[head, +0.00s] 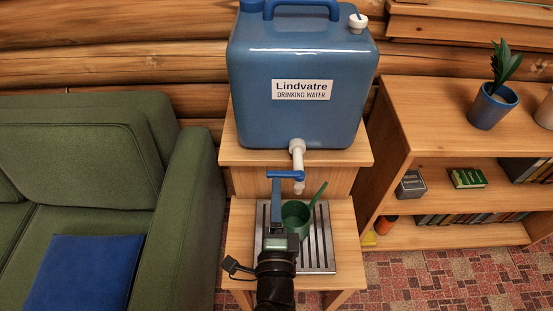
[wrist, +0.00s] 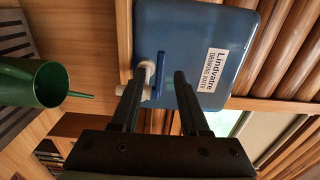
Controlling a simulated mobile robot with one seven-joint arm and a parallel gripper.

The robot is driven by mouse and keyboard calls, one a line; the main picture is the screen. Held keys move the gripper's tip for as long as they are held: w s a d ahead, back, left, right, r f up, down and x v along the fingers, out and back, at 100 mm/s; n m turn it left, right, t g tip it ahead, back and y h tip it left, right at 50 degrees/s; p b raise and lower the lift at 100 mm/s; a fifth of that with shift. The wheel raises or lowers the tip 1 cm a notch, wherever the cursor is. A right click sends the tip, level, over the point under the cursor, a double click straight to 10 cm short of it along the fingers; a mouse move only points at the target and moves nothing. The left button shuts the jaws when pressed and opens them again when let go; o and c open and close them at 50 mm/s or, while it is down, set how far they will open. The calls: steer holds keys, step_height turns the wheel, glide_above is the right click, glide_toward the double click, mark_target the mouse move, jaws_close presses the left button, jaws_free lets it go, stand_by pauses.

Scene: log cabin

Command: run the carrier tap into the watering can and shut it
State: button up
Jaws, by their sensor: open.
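The blue water carrier (head: 303,118), labelled Lindvatre, stands on a wooden stand. Its white tap (head: 297,153) points down at the front, with a blue lever (head: 284,174) lying sideways to the left. The green watering can (head: 296,214) sits under the tap on a slatted metal tray, its thin spout up to the right. My gripper (head: 276,188) is at the lever, left of the can. In the wrist view my gripper (wrist: 160,74) is open, with the blue lever (wrist: 161,68) seen between the fingertips; contact cannot be told. No water stream is visible.
The metal tray (head: 321,259) lies on a low wooden shelf. A green sofa (head: 196,209) with a blue cushion (head: 83,273) stands close on the left. A wooden bookcase (head: 425,105) with a plant in a blue pot (head: 492,107) stands on the right.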

mark_target(276, 172)
steer(key=w, duration=0.8)
steer(key=shift+w+b, duration=0.35)
steer(key=shift+w, duration=0.05)
jaws_close()
stand_by(1.0)
